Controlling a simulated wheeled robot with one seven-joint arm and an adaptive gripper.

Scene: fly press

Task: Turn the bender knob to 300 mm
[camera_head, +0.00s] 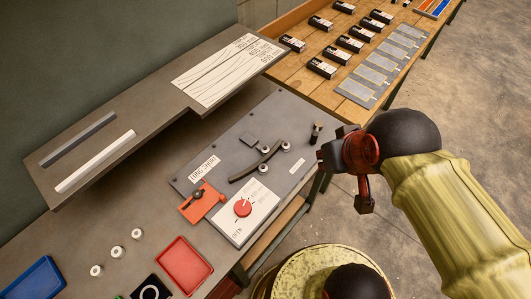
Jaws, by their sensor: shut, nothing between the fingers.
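The bender knob (242,208) is a round red knob on a white dial plate (228,230) at the front right part of the bench. Small marks and labels ring it, and "OPEN" is printed at its lower left. The small numbers are too blurred to read, and I cannot tell which mark the knob points at. My gripper (323,158) is shut and empty. It is to the upper right of the knob, beside the right end of the grey bender plate (225,150), clear of the knob.
The bender plate carries a curved dark bar (257,162), light rollers and an orange clamp (202,202). A red tray (185,265) and a blue tray (38,280) lie at lower left. A raised shelf (140,95) overhangs behind. A wooden table (310,75) holds several black boxes.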

